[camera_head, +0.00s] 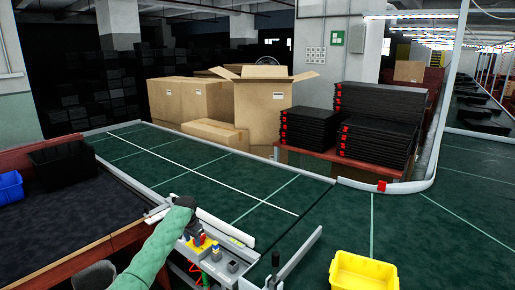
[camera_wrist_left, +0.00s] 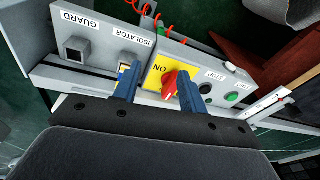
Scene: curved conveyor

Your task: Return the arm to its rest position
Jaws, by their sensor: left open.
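My left gripper (camera_head: 202,241) is over the grey control panel (camera_head: 222,262) at the conveyor's front edge. In the left wrist view its two blue fingers (camera_wrist_left: 157,90) are apart, one on each side of a red rotary knob (camera_wrist_left: 170,82) on a yellow plate marked ON. Whether the fingers touch the knob, I cannot tell. Labels reading GUARD and ISOLATOR stand on the panel's left part, and a green button (camera_wrist_left: 232,98) is on its right part. My green-sleeved left arm reaches in from the bottom left. My right gripper is not in view.
The green conveyor (camera_head: 240,185) curves away to the right. A yellow bin (camera_head: 362,272) stands at the front right, and a blue bin (camera_head: 10,187) at the left. Cardboard boxes (camera_head: 262,110) and black tray stacks (camera_head: 375,140) stand behind. A red coiled cable (camera_wrist_left: 150,18) hangs by the panel.

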